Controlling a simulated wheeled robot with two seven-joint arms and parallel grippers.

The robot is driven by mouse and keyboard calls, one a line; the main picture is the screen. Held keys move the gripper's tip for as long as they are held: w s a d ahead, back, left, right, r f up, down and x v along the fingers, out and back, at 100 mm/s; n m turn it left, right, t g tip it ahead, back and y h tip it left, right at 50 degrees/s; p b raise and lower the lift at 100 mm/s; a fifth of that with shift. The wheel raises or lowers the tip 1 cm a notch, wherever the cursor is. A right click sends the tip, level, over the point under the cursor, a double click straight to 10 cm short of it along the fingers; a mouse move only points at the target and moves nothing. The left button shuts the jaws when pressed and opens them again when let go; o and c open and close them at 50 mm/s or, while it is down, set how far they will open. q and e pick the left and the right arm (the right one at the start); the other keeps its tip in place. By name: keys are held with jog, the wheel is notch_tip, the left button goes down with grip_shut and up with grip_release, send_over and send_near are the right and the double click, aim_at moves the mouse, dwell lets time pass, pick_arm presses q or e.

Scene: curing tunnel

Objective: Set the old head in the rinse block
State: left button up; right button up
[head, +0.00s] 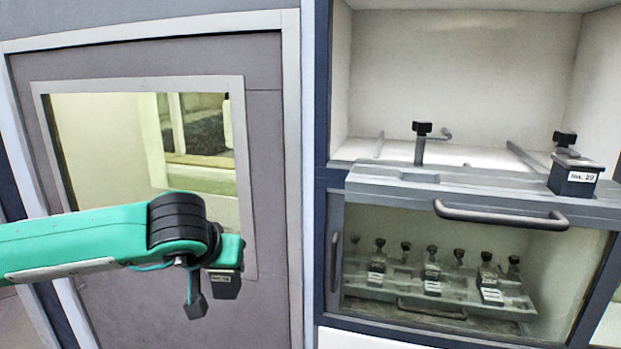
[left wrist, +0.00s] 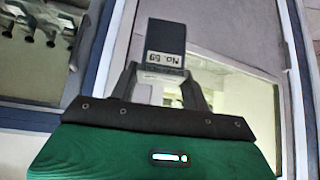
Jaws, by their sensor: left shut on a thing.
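My left gripper (left wrist: 160,78) is shut on a dark, box-shaped head (left wrist: 165,40) with a white number label. In the head view the held head (head: 226,285) hangs at the end of my green left arm, in front of the grey door. Another dark head (head: 576,175), labelled No. 29, stands at the right of the cabinet ledge with a black knob above it. I cannot tell which part is the rinse block. My right gripper is not in view.
The cabinet's upper bay (head: 460,75) is open, with a black-topped post (head: 421,145) on its floor. Below it, a glazed front with a grey handle (head: 500,216) covers a rack (head: 390,290) of several knobbed heads. The grey door (head: 150,60) with a window is at left.

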pick_arm(q)
jog(key=w+a+f, duration=0.3)
jog(key=a+f, duration=0.1)
jog(key=f, duration=0.1)
jog(key=shift+a+f, duration=0.15)
jog(key=shift+f, duration=0.25)
